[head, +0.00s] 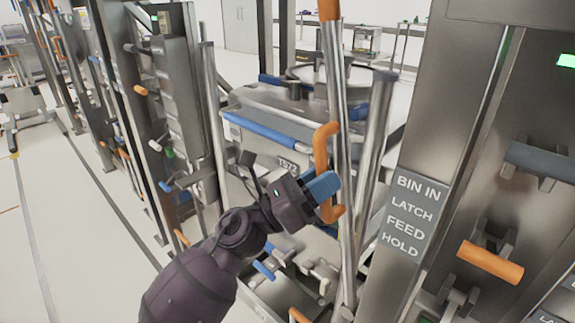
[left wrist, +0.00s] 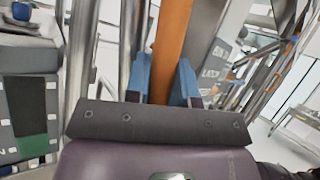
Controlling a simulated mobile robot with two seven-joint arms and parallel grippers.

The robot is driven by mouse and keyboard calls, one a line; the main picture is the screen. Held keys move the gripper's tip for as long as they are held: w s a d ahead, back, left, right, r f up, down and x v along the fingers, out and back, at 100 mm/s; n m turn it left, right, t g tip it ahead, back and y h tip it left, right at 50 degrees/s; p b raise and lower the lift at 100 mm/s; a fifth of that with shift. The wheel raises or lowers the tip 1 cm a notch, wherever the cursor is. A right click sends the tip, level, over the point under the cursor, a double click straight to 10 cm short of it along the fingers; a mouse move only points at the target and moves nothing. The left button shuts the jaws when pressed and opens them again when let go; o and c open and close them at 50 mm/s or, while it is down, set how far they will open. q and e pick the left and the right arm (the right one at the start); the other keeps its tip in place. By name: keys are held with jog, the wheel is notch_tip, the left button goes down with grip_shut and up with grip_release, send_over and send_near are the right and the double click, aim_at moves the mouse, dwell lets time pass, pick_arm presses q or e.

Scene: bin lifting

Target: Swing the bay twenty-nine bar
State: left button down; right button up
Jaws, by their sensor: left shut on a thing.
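The steel bar (head: 336,85) stands nearly upright in the middle of the head view, with an orange D-shaped handle (head: 321,148) on its side. No bay number is readable on it. My left gripper (head: 324,188) has its blue fingers around the lower part of this handle and is shut on it. In the left wrist view, the orange handle (left wrist: 172,45) runs between the two blue fingers of my left gripper (left wrist: 162,82). The fingers hide part of the handle. My right gripper is in neither view.
A metal bin (head: 290,105) with blue edging stands behind the bar. At right, a steel post bears a grey sign (head: 405,215) reading "BIN IN LATCH FEED HOLD", with an orange lever (head: 490,262) beside it. A row of machines lines the left. Pale floor (head: 70,240) is open at lower left.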

aim_at(392, 190)
pick_arm(q)
jog(key=s+d+m+p, duration=0.1)
jog(key=d, duration=0.1)
jog(key=s+d+m+g+p, duration=0.1)
jog(key=s+d, duration=0.1)
jog(key=s+d+r+m+g+p, duration=0.1)
jog(key=d, duration=0.1)
jog(key=shift+s, duration=0.35)
jog(key=shift+s+d+f, duration=0.1)
jog(key=shift+d+f, duration=0.05)
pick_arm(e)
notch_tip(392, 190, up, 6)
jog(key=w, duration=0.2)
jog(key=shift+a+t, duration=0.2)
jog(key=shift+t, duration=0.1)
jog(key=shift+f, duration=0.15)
